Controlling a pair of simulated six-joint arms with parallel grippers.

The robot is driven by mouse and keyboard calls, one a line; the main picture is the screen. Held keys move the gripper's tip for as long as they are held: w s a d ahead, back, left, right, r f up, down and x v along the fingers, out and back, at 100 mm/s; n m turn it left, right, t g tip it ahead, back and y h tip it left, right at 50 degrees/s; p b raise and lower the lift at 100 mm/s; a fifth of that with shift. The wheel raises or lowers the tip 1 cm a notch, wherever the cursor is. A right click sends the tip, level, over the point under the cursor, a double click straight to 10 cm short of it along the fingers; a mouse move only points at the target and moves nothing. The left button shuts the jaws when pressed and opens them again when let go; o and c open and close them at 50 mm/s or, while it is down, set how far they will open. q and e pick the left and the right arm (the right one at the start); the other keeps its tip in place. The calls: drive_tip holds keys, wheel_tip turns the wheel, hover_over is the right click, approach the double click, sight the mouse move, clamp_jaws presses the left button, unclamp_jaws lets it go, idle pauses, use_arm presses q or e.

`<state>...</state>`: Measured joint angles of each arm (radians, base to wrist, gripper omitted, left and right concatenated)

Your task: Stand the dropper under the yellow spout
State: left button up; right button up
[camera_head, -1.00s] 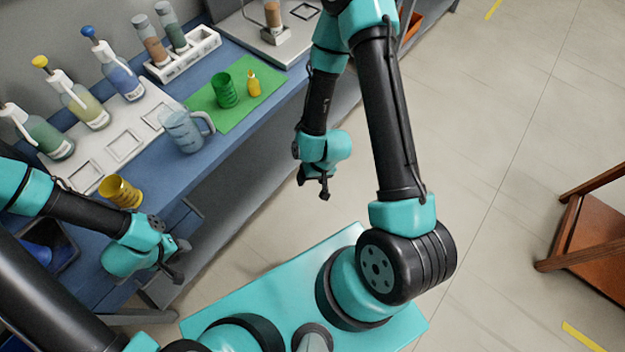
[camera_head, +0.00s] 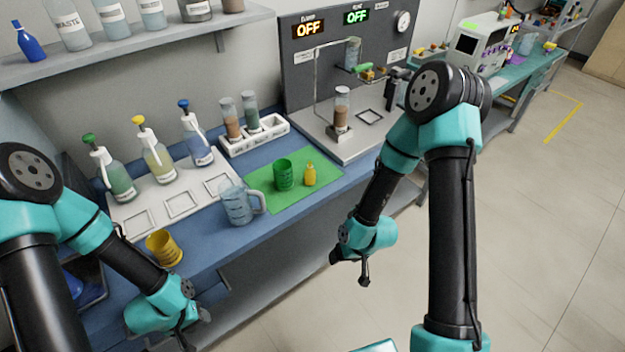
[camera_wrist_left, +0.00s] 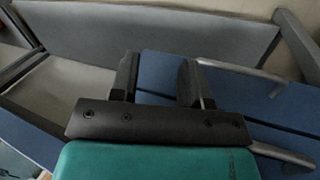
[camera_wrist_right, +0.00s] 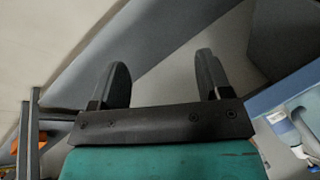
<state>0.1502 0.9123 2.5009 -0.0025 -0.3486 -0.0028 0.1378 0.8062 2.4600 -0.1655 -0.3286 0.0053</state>
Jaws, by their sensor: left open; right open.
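The dropper, a small yellow bottle with a pointed tip (camera_head: 309,175), stands upright on the green mat (camera_head: 270,203). The bottle with the yellow spout (camera_head: 157,160) stands on the white rack (camera_head: 150,206), between a green-topped bottle (camera_head: 117,178) and a blue-topped bottle (camera_head: 197,142). A square outline (camera_head: 181,204) lies in front of the yellow-spout bottle. My left gripper (camera_head: 197,326) hangs off the bench's front edge, open and empty; its fingers show in the left wrist view (camera_wrist_left: 158,75). My right gripper (camera_head: 350,268) is open and empty, clear of the bench; it shows in the right wrist view (camera_wrist_right: 160,75).
A green cup (camera_head: 284,175) stands beside the dropper. A clear jug (camera_head: 236,204) stands left of the mat and a yellow cup (camera_head: 163,248) near the front edge. A white tube holder (camera_head: 262,138) is behind the mat. A stand with a tube (camera_head: 341,108) is to the right.

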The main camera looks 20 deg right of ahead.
drive_tip(key=w+d+r+n+t, duration=0.2)
drive_tip(key=w+r+n+t, duration=0.15)
drive_tip(key=w+r, duration=0.75)
drive_tip(key=n+t, duration=0.2)
drive_tip(key=n, duration=0.2)
approach(314, 173)
drive_tip(key=w+d+v, duration=0.1)
drive_tip(key=v, duration=0.5)
drive_tip(key=shift+s+a+f+m+g+y, duration=0.1)
drive_tip(key=shift+a+m+g+y, duration=0.15)
drive_tip(key=shift+y, duration=0.15)
drive_tip(key=shift+f, duration=0.1)
drive_tip(key=x, duration=1.2)
drive_tip(key=shift+x, duration=2.65)
drive_tip(key=shift+d, duration=0.1)
